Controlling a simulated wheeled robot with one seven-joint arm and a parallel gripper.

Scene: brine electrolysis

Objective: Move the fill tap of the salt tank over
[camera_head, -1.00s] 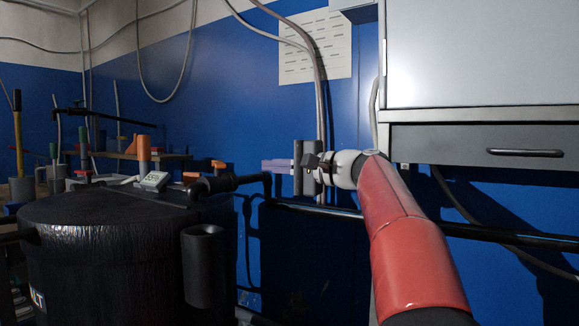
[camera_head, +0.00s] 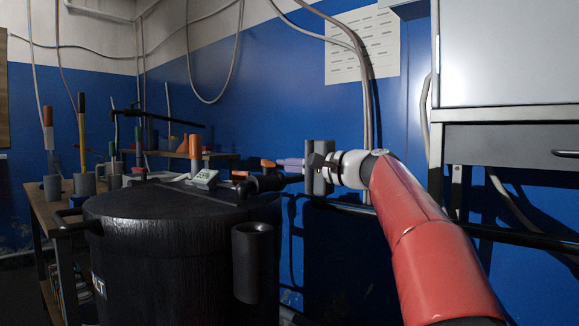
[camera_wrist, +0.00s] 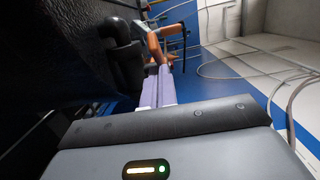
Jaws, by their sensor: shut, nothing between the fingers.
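The salt tank (camera_head: 180,245) is a large black drum with a dark lid, partly showing the letters "LT", at the lower left in the head view. At its right rim is a black pipe fitting (camera_head: 266,183), with a small orange handle (camera_head: 267,162) close above it. In the wrist view an orange handle (camera_wrist: 154,45) shows just beyond my fingertips, beside a black fitting (camera_wrist: 124,55). My gripper (camera_head: 281,161) has pale lilac fingers, shut and empty, pointing left towards the orange handle. The fingers (camera_wrist: 158,72) overlap the handle's lower end in the wrist view; contact cannot be told.
A grey cabinet (camera_head: 505,55) hangs on the right, close to my red arm. A black cup-like holder (camera_head: 252,262) is on the tank's side. A bench (camera_head: 52,215) with several tools stands at the left. Hoses hang on the blue wall.

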